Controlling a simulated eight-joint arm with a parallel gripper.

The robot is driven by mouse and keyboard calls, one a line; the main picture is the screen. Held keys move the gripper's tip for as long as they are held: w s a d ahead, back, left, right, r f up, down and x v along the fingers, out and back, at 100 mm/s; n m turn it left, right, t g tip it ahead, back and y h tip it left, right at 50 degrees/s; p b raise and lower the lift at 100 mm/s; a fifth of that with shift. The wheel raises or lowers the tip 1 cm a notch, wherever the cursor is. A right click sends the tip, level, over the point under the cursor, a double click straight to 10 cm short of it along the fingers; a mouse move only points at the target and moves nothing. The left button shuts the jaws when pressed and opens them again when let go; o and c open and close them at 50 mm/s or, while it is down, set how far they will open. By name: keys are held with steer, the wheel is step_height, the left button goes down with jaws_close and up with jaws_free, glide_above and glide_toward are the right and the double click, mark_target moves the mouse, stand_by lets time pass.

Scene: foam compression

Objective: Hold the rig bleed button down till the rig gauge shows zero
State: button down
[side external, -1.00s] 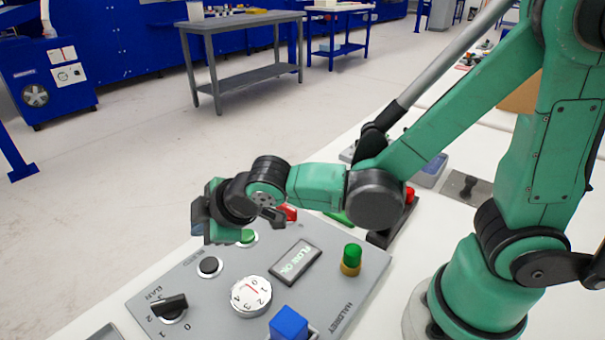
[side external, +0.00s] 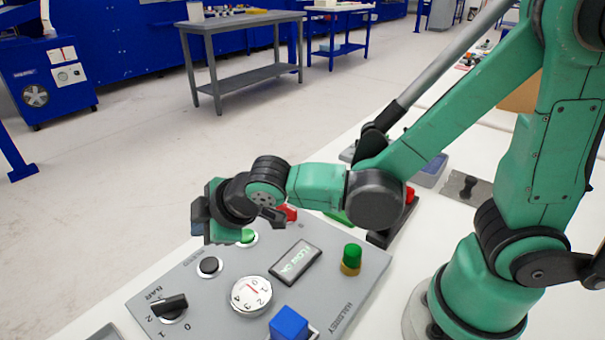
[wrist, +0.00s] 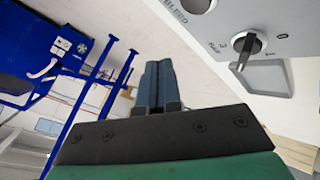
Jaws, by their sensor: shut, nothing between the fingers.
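The rig panel (side external: 205,297) is a grey sloping plate on the white bench. The bleed button (side external: 209,266) is a round black button at its left; its edge also shows at the top of the wrist view (wrist: 199,4), beside the printed word BLEED. Nothing covers or touches it. The rig gauge (side external: 250,296) is a round white dial with a red needle; its reading is too small to tell. My gripper (side external: 200,226) is over the panel's far left edge, above and beyond the button. Its fingers (wrist: 158,65) are shut together and empty in the wrist view.
The panel also carries a black rotary knob (side external: 169,307), a green button (side external: 248,237), a red part (side external: 290,212), a lit display (side external: 295,262), a green-topped lamp (side external: 351,257) and a blue block (side external: 289,324). Open floor lies beyond the bench.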

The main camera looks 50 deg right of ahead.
mark_target(214, 265)
stand_by(0.3)
step_height(214, 265, up, 4)
steer(key=shift+f, duration=0.1)
stand_by(0.3)
steer(key=shift+f, duration=4.45)
steer(key=shift+r, duration=0.1)
steer(key=shift+r, duration=2.45)
